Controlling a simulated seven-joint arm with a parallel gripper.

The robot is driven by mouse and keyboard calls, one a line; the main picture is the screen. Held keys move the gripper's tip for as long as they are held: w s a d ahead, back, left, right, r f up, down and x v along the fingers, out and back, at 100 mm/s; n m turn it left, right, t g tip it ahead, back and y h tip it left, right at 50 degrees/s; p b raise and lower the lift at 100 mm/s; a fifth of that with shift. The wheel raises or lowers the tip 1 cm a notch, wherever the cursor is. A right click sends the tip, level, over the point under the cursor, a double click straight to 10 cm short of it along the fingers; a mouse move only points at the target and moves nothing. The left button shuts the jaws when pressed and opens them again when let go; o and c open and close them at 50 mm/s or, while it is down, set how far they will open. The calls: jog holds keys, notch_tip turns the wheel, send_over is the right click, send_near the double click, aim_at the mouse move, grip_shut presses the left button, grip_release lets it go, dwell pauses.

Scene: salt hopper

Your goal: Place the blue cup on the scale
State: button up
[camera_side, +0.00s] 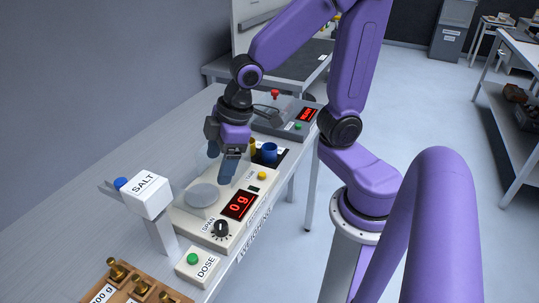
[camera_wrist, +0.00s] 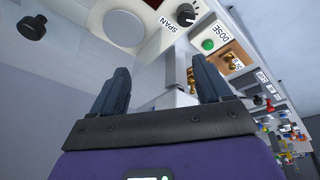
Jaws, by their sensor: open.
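The blue cup (camera_side: 268,152) stands upright on a black pad just behind the scale in the side view. The cream scale (camera_side: 183,218) has a round grey pan (camera_side: 203,195), which is bare, and its red display (camera_side: 239,205) reads 0 g. My gripper (camera_side: 220,170) is open and empty, above the far part of the scale and to the left of the cup. In the wrist view my open gripper (camera_wrist: 160,80) has nothing between its fingers. The scale's pan (camera_wrist: 130,24) shows at the top there; the cup is not seen in that view.
A white SALT dispenser (camera_side: 146,194) stands at the near end of the scale, with a DOSE box (camera_side: 198,265) beside it. A wooden block with brass weights (camera_side: 117,270) is in the near left corner. A grey device with a red display (camera_side: 306,115) stands behind the cup.

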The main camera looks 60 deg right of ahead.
jog(key=s+d+n+g+h, duration=0.1)
jog(key=s+d+n+g, duration=0.15)
jog(key=s, duration=0.45)
jog(key=n, duration=0.6)
send_over(269, 148)
jog(key=s+a, duration=0.1)
jog(key=a, duration=0.1)
notch_tip(269, 148, down, 11)
jog(key=shift+m+g+h, duration=0.25)
jog(key=shift+g+h, duration=0.1)
jog(key=shift+h, duration=0.05)
jog(key=shift+d+f, duration=0.1)
jog(key=shift+f, duration=3.05)
